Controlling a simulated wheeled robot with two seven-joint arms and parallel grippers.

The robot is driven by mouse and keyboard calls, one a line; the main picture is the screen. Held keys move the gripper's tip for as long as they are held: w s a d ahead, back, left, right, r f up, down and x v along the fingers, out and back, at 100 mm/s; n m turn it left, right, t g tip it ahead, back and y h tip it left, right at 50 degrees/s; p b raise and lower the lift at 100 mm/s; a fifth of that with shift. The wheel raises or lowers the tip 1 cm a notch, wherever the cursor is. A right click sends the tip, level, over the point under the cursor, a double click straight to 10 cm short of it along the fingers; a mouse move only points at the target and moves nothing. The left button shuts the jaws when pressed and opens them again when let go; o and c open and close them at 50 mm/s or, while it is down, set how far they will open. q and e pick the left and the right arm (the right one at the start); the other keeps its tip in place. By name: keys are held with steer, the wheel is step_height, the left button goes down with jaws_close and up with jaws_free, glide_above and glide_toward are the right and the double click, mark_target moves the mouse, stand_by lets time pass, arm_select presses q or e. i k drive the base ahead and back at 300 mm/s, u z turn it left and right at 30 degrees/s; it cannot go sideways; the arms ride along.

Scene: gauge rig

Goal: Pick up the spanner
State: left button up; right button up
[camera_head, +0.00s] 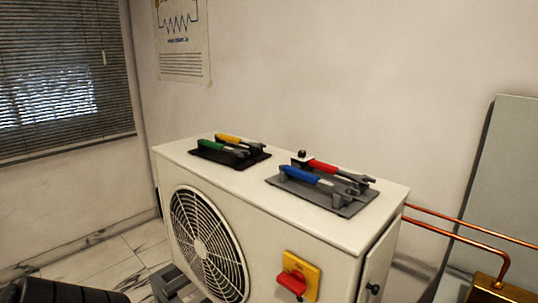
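Two tools with grey open-jawed, spanner-like heads lie on a grey holder (342,207) on top of a white fan unit (272,190). One has a red handle (322,167) and lies farther back; the other has a blue handle (298,175) and lies in front. Their heads point right. On a black holder (207,155) to the left lie a yellow-handled tool (228,138) and a green-handled tool (210,145). Their heads are too small to tell apart.
The fan unit has a round grille (205,245) and a red switch (292,282) on a yellow plate in front. A small black knob (302,154) stands behind the grey holder. Copper pipes (460,239) run at the right. The top between the holders is clear.

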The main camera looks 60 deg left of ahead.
mark_target(220, 147)
steer(key=u, duration=0.9)
steer(key=k, duration=0.35)
steer(key=u, duration=2.65)
steer(key=i, duration=3.5)
steer(key=z, duration=3.75)
